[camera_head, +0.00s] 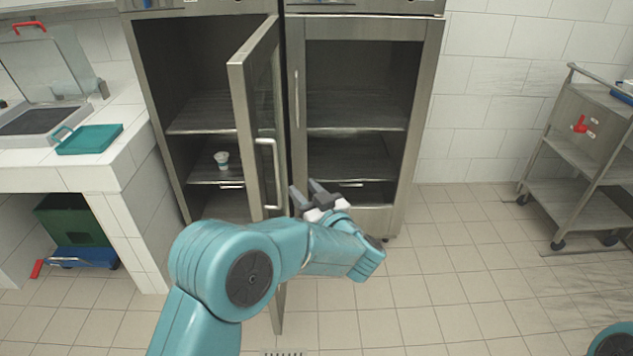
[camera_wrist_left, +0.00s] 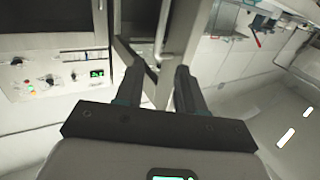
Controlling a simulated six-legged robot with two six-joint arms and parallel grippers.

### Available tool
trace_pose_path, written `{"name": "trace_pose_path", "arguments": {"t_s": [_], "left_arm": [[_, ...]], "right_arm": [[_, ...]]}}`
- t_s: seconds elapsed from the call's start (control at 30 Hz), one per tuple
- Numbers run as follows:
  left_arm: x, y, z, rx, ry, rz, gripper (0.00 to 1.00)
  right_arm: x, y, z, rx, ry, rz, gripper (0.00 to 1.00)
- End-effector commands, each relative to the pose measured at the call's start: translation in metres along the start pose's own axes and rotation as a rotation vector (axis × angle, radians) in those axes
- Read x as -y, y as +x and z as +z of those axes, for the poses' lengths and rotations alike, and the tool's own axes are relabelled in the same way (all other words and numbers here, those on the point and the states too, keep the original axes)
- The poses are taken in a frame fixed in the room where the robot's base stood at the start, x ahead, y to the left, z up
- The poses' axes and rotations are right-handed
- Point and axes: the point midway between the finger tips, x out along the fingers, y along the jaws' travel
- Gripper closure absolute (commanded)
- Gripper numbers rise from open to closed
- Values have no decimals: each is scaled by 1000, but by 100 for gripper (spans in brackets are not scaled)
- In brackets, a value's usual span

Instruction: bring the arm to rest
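My left arm comes in from the lower left in the head view, and its left gripper (camera_head: 308,193) is in front of the cabinet's open left door (camera_head: 256,130). The two fingers stand apart with nothing between them. In the left wrist view the left gripper (camera_wrist_left: 158,82) also shows with its fingers apart and empty, with a metal frame and bar behind them. My right gripper is not in view; only a teal piece, probably of my right arm, shows at the lower right corner of the head view.
A small cup (camera_head: 221,159) stands on a shelf inside the left cabinet. The right cabinet door (camera_head: 350,110) looks shut. A teal tray (camera_head: 90,139) lies on the left counter, with a green crate (camera_head: 72,220) below. A trolley (camera_head: 580,150) stands at right. The floor between is clear.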

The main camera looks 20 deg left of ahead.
Motion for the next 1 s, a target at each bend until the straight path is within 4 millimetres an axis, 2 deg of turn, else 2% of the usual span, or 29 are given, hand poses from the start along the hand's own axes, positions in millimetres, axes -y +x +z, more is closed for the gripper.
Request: {"name": "trace_pose_path", "arguments": {"t_s": [0.07,0.17,0.27,0.37,0.4,0.47,0.5,0.57,0.6,0.67,0.7,0.77,0.8,0.9,1.0], "left_arm": [[0,0,0,0,0,0,62],[9,10,6,6,7,-23,62],[39,36,31,35,47,-87,62],[81,52,95,108,199,-62,62],[90,51,128,164,252,8,62],[100,39,177,269,295,132,62],[105,25,207,349,309,214,62],[114,-3,248,481,316,330,62],[119,-26,272,575,313,402,62],[129,-65,303,724,305,502,62],[137,-94,320,827,299,562,62],[148,-138,338,980,287,642,62],[156,-168,346,1078,283,690,62],[174,-232,354,1295,279,779,62],[191,-277,354,1468,280,819,62]], "right_arm": [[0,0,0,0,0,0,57],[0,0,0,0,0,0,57],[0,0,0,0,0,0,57],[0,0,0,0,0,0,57],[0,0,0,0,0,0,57],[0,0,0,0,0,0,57],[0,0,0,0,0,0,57],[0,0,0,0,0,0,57],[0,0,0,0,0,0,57],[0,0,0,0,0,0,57],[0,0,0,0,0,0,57],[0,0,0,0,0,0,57],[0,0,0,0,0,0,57],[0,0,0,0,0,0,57],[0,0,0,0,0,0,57]]}}
